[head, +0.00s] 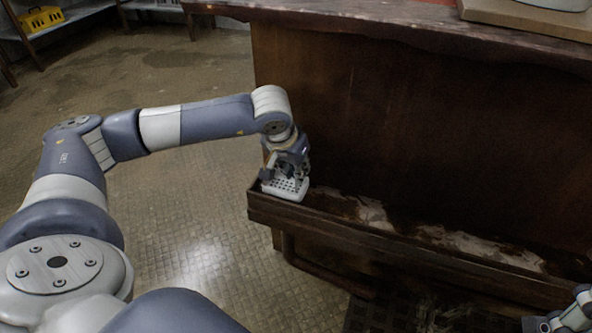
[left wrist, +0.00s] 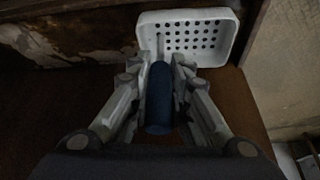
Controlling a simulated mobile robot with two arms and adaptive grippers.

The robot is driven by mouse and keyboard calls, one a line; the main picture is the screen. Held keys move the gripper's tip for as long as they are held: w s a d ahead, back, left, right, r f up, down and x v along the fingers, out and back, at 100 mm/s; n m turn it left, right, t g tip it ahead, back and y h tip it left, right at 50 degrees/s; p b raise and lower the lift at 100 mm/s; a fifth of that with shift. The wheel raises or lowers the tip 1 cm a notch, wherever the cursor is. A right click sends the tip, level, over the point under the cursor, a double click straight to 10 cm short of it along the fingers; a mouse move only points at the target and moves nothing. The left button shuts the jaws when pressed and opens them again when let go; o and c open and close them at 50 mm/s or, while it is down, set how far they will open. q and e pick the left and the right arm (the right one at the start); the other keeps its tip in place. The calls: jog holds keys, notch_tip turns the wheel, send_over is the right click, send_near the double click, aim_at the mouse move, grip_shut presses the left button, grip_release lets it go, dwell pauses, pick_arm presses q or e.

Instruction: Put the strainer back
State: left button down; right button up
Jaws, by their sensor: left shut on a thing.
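The strainer (head: 286,188) is a small white tray full of round holes. It is at the left end of the long wooden trough (head: 395,246) on the dark counter's front. I cannot tell whether it rests on the trough or hangs just above it. My left gripper (head: 284,164) is shut on its blue handle, which shows between the fingers in the left wrist view (left wrist: 160,98). The strainer's perforated floor (left wrist: 186,37) lies beyond the fingertips there. My right gripper (head: 562,316) is only partly in view at the lower right corner; its fingers are unclear.
The counter (head: 400,115) rises behind the trough, with a board (head: 530,22) on its top. Pale, worn patches (head: 355,210) show along the trough. Open tiled floor (head: 200,215) lies to the left. A shelf with a yellow box (head: 42,19) stands far back left.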

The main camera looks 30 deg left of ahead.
pick_arm(q)
jog(key=shift+f, duration=0.15)
jog(key=c, duration=1.5)
grip_release()
